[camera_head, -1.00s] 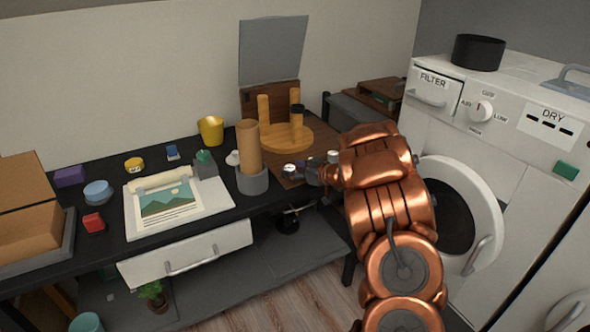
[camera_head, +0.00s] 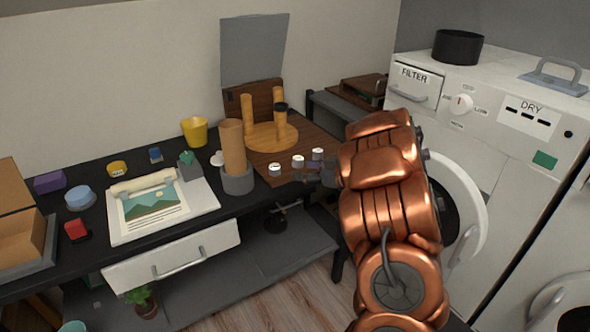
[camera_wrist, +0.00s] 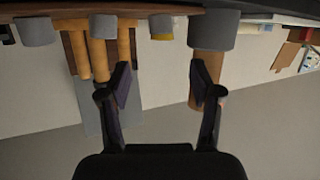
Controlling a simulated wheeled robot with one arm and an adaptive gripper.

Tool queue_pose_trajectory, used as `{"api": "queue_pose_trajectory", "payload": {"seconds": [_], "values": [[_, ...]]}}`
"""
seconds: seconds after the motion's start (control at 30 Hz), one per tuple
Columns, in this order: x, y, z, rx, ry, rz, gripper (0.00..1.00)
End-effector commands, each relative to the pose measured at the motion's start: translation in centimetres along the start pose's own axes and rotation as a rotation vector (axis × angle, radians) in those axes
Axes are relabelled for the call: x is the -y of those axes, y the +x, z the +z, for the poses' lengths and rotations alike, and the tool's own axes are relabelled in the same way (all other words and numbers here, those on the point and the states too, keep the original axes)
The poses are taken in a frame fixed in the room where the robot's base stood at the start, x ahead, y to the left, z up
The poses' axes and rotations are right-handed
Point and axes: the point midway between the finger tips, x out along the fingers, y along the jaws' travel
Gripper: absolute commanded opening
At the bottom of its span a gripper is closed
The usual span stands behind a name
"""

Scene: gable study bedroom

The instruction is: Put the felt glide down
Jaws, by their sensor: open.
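Three small pale felt glides, (camera_head: 275,169), (camera_head: 298,161) and (camera_head: 317,154), stand apart in a row on the brown wooden board. Small grey cylinders, apparently the glides, also show in the upside-down wrist view (camera_wrist: 37,32), (camera_wrist: 104,25). Behind them a round wooden stool seat (camera_head: 262,139) lies with its legs up; one leg has a black cap (camera_head: 281,107). My gripper (camera_wrist: 160,70) is open, with nothing between its fingers. In the head view it is low beside the board's right front edge, partly hidden by my copper arm.
A grey holder (camera_head: 237,181) with a cardboard tube (camera_head: 233,145) stands left of the glides, and a yellow cup (camera_head: 194,132) behind. A washer-dryer (camera_head: 500,110) with its round door open is close on the right of my arm.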

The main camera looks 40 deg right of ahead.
Motion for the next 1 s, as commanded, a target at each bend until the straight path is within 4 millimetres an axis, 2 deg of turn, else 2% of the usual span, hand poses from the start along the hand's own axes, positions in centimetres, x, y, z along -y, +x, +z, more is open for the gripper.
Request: {"api": "queue_pose_trajectory", "payload": {"seconds": [0.2,0.47,0.63,0.77,0.87,1.0], "values": [[0.1,-1.3,-0.1,-0.001,-0.001,-0.001,0.64],[-0.5,-1.0,-0.7,0.019,-0.026,0.039,0.64],[-2.8,-0.3,-3.2,0.101,-0.112,0.206,0.64],[-4.4,-0.9,-5.5,0.185,-0.161,0.375,0.64],[-4.8,-1.9,-6.9,0.251,-0.174,0.492,0.64],[-4.0,-3.8,-8.4,0.342,-0.158,0.631,0.64]]}}
